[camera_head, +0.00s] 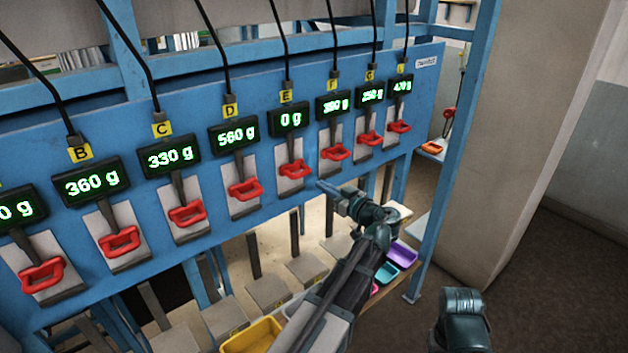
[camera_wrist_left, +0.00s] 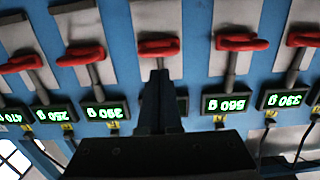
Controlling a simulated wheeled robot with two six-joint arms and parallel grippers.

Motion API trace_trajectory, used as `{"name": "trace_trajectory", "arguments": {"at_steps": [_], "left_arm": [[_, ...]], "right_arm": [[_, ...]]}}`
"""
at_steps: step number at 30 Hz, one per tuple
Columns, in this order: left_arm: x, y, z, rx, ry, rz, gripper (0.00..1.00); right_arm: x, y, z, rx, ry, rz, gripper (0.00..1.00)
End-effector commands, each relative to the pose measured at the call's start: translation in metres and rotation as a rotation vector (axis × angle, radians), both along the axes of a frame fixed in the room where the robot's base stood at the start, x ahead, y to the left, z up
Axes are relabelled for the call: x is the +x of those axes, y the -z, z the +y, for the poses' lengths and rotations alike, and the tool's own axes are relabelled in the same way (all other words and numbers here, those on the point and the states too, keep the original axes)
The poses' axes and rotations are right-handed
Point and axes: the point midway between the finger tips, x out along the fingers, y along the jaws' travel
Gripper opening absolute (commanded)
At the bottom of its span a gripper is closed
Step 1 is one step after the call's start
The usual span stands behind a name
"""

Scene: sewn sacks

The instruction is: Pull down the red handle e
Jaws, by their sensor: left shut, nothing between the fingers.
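The red handle E (camera_head: 295,169) sits on a pale plate on the blue panel, below the yellow E label (camera_head: 287,96) and a display (camera_head: 291,119) reading 0 g. My left gripper (camera_head: 326,187) is shut and empty, just right of and slightly below handle E in the head view. In the left wrist view, which is upside down, handle E (camera_wrist_left: 158,47) is straight ahead of the shut fingers (camera_wrist_left: 158,90). The fingers cover its stem and most of its display. I cannot tell whether they touch it. My right gripper is not in view.
Similar red handles stand close on both sides, D (camera_head: 245,190) to the left and F (camera_head: 335,152) to the right. Below the panel are a yellow tray (camera_head: 252,337) and a purple tray (camera_head: 403,254). A blue post (camera_head: 455,160) closes the right side.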

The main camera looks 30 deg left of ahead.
Motion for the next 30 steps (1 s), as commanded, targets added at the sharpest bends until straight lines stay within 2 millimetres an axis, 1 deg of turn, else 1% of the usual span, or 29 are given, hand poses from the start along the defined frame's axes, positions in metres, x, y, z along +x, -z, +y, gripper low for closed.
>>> {"name": "trace_trajectory", "arguments": {"at_steps": [1,3,7,30], "left_arm": [[-0.004,-0.001,-0.007,0.000,0.002,0.000,0.00],[-0.006,-0.002,-0.014,0.001,0.002,-0.001,0.00],[-0.009,-0.002,-0.022,0.001,0.000,0.001,0.00],[-0.010,-0.002,-0.024,0.001,-0.001,0.001,0.00]], "right_arm": [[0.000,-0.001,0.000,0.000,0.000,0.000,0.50],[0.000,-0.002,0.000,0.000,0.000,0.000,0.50],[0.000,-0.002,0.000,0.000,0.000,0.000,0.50],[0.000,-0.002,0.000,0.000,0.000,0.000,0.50]]}}
